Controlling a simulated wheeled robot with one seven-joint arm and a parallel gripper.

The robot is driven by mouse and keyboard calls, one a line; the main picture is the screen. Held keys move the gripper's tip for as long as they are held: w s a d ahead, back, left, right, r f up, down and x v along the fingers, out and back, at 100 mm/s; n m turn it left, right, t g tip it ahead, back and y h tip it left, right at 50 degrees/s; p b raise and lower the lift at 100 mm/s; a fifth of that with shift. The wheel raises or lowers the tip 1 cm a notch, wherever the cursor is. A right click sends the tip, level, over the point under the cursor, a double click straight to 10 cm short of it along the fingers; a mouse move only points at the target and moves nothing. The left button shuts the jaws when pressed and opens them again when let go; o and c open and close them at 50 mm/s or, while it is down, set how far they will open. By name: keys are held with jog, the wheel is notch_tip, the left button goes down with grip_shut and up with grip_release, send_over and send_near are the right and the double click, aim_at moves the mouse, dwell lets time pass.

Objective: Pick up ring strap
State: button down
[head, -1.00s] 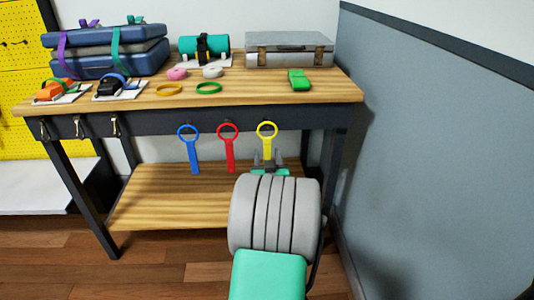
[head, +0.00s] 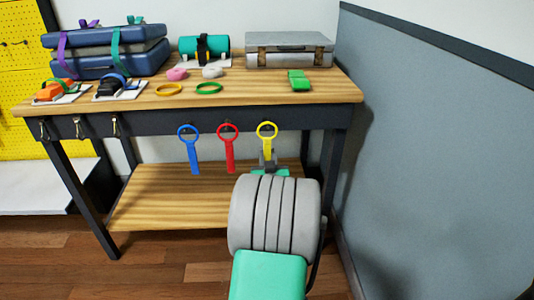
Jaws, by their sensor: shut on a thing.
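Three ring straps hang from the dark front edge of the workbench. The blue ring strap (head: 194,156) is at the left, the red ring strap (head: 229,154) in the middle and the yellow ring strap (head: 267,130) at the right. Each has a round loop at the top and a flat tail below. My gripper (head: 267,158) is shut on the lower tail of the yellow strap, below its ring. The ring is still at the bench edge, level with the other rings. My own arm hides the area below the gripper.
The wooden bench top (head: 245,95) bears blue cases (head: 110,58), a grey case (head: 288,50), a teal roll (head: 190,45), a green block (head: 299,80) and loose bands. Metal hooks (head: 79,127) are on the front edge at left. A grey wall (head: 430,150) stands close on the right.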

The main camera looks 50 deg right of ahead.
aim_at(268, 148)
notch_tip(268, 148, up, 4)
jog(key=shift+f+p, duration=0.2)
jog(key=shift+p, duration=0.8)
jog(key=v, duration=1.8)
